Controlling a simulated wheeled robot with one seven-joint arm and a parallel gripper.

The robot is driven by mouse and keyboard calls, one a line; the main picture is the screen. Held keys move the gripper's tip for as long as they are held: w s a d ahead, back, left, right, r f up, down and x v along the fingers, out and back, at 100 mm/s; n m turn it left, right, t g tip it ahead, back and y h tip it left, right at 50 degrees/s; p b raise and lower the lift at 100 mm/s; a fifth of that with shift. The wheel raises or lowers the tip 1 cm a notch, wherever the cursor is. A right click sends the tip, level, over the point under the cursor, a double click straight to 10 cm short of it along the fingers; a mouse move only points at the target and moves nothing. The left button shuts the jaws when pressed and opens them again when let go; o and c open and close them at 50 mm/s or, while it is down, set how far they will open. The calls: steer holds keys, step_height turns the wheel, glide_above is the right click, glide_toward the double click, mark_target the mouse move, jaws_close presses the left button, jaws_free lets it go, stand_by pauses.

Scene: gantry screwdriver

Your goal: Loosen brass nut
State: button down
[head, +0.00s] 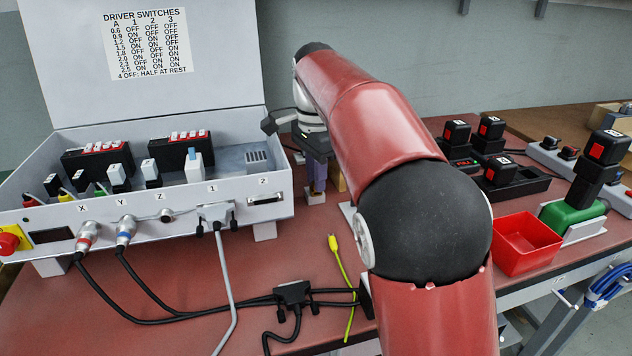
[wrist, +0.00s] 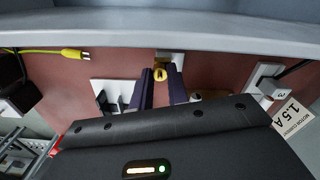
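The brass nut (wrist: 160,75) shows in the wrist view as a small yellow piece with a dark slot, in front of a white block (wrist: 168,56). My gripper (wrist: 160,71) has two purple fingers, apart from each other, with the nut between their tips. In the head view my gripper (head: 317,186) points down just right of the grey driver box, over a small white piece. The nut cannot be made out there.
The grey driver box (head: 120,215) with switches and cables fills the left. A yellow cable (head: 341,275) lies on the red bench (head: 270,325). My arm hides the middle.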

steer(key=n, duration=1.4)
steer(key=shift+n, duration=0.4)
steer(key=n, duration=1)
steer(key=shift+n, duration=0.3)
steer(key=n, duration=0.4)
steer(key=c, duration=1.6)
jaws_free()
